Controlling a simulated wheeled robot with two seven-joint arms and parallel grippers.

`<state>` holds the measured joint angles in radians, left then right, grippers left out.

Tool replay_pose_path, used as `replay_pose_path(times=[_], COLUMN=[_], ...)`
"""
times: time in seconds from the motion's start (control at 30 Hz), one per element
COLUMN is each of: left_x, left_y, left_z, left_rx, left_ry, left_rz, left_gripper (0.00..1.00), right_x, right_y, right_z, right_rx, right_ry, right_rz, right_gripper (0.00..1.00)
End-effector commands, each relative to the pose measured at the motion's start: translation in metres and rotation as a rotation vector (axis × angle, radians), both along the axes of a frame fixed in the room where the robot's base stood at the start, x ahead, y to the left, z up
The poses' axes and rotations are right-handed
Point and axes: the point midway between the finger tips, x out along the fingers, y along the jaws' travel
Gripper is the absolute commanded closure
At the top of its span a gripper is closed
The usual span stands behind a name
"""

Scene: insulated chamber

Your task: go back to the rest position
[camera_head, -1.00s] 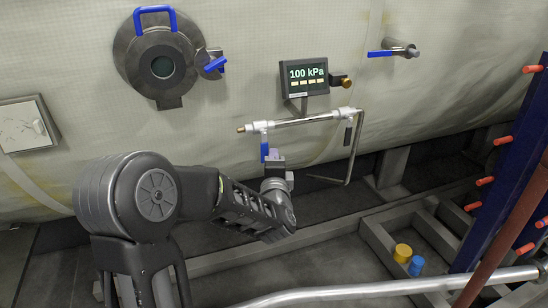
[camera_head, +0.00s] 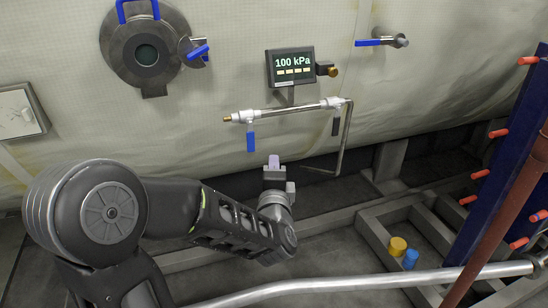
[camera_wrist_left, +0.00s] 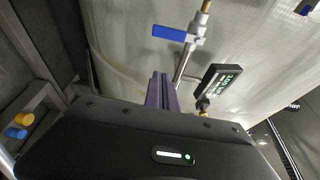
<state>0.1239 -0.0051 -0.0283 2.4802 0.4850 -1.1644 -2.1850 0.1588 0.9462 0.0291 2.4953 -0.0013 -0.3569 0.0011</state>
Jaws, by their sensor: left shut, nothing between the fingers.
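My left gripper (camera_head: 274,161) is shut and empty in the head view, its fingers pointing toward the chamber wall. It is below and a little right of the blue valve handle (camera_head: 251,142), which hangs down from the silver pipe (camera_head: 290,110). A gap shows between fingers and handle. In the left wrist view the shut fingers (camera_wrist_left: 161,92) stand in the middle, with the blue handle (camera_wrist_left: 169,33) and the pipe beyond them. My right gripper does not show.
A gauge (camera_head: 291,66) reading 100 kPa is above the pipe. A round port (camera_head: 147,54) is at upper left. A metal rail (camera_head: 330,289) crosses the front. A yellow cylinder (camera_head: 397,246) and a blue cylinder (camera_head: 410,259) are by the floor frame. A blue rack (camera_head: 497,170) stands at right.

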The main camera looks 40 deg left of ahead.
Motion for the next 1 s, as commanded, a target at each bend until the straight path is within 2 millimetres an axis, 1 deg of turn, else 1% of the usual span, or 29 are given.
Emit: replay_pose_path(times=[0.1, 0.6, 0.73, 0.87, 0.97, 1.0], left_x=[-0.003, -0.003, -0.003, 0.000, 0.007, 0.010], left_y=[-0.002, -0.002, -0.002, -0.007, -0.018, -0.025], left_z=[0.000, 0.000, 0.000, -0.006, -0.015, -0.021], left_rx=[0.001, 0.000, -0.031, -0.162, -0.350, -0.445], left_ry=[-0.001, 0.000, -0.021, -0.085, -0.159, -0.189], left_rz=[0.000, 0.000, -0.001, -0.018, -0.060, -0.081], left_gripper=[1.00, 1.00, 1.00, 1.00, 1.00, 1.00], right_x=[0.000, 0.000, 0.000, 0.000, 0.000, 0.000], right_y=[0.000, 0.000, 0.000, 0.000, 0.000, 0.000], right_z=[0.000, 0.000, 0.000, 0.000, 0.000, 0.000], right_rx=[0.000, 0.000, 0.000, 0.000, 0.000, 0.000], right_ry=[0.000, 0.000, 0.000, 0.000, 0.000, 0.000], right_rz=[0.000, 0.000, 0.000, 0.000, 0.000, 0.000], right_gripper=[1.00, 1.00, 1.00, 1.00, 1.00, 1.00])
